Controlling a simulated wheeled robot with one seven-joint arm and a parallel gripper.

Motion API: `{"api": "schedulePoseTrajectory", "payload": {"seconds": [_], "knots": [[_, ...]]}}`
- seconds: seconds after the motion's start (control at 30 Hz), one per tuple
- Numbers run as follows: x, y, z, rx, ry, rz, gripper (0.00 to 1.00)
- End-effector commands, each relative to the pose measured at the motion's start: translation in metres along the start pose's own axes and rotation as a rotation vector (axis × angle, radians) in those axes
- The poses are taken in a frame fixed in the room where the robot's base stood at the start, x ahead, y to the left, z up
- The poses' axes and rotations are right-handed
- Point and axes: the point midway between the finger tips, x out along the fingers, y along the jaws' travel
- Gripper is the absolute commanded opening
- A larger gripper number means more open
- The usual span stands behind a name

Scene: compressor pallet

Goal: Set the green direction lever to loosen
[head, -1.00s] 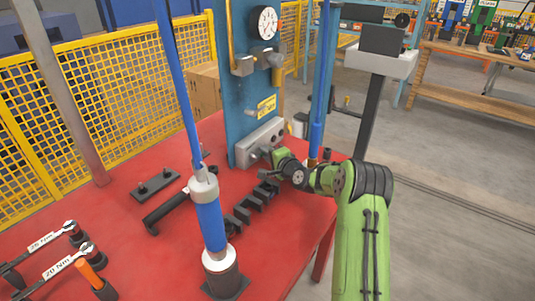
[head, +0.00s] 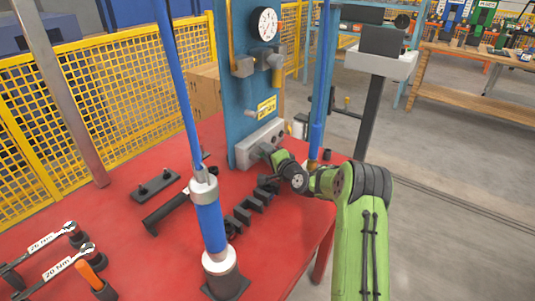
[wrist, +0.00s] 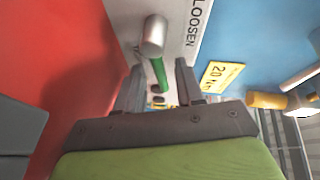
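The green direction lever (wrist: 158,73) shows in the wrist view, in front of a pale panel bearing the word LOOSEN (wrist: 194,24). A round grey peg (wrist: 154,35) stands out beside it. My gripper (wrist: 160,66) is open, with one dark finger on each side of the green lever. I cannot tell whether either finger touches it. In the head view my gripper (head: 266,151) is at the front of the grey control box (head: 245,152), low on the blue column, and my wrist hides the lever there.
A yellow label (wrist: 221,75) is on the blue column (head: 236,90), below a gauge (head: 264,24). A blue cylinder (head: 210,222) stands front left on the red table (head: 120,245). Black blocks (head: 243,215) lie below my wrist. Torque wrenches (head: 68,262) lie at far left.

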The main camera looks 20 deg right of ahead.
Motion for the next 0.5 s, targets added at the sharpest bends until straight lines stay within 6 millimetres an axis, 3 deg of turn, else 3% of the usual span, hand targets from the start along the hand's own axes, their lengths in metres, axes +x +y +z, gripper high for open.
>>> {"api": "schedulePoseTrajectory", "payload": {"seconds": [0.17, 0.27, 0.5], "knots": [[-0.002, -0.001, 0.0, 0.0, 0.001, 0.0, 0.37], [-0.013, 0.0, -0.002, 0.001, 0.002, 0.001, 0.37], [-0.077, 0.0, -0.002, 0.006, 0.004, 0.004, 0.37]]}}
